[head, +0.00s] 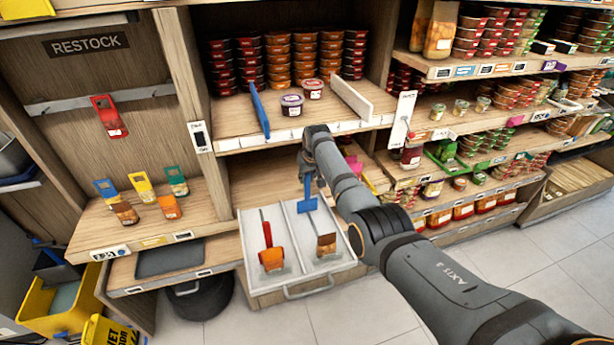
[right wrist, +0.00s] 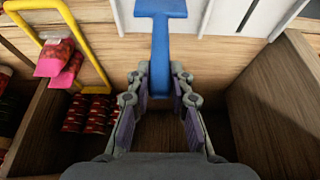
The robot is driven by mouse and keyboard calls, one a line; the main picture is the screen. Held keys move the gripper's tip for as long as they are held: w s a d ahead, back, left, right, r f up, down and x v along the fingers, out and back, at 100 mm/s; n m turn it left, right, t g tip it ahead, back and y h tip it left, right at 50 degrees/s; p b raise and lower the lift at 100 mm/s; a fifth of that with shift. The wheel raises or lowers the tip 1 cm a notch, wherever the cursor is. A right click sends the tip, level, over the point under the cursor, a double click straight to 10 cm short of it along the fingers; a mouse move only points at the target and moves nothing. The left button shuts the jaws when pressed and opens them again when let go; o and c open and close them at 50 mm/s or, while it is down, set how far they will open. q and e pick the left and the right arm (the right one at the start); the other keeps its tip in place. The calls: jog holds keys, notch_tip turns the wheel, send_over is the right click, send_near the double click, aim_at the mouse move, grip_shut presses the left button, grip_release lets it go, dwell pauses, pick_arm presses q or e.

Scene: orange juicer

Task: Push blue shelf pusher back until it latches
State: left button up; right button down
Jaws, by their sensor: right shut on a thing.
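A blue T-shaped pusher (head: 307,205) hangs from my right gripper (head: 311,180), with its flat end low, over the white drawer tray. In the right wrist view the blue pusher (right wrist: 160,45) runs up between the two fingers of my right gripper (right wrist: 160,85), which is shut on its shaft. Whether the flat end touches the tray cannot be told. A blue upright panel (head: 260,110) leans on the middle shelf, left of two small cups (head: 292,104). My left gripper is not in view.
The white pull-out tray (head: 283,287) holds a red-handled item (head: 268,248) and a brown-ended one (head: 326,243). The compartment above it is bounded by wooden walls. Stacked tubs (head: 278,60) fill the shelf's back. A yellow loop (right wrist: 85,35) and pink packets (right wrist: 60,60) are close by on the left.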

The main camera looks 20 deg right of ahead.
jog(key=c, duration=1.6)
grip_release()
jog(key=o, duration=0.4)
jog(key=v, duration=1.2)
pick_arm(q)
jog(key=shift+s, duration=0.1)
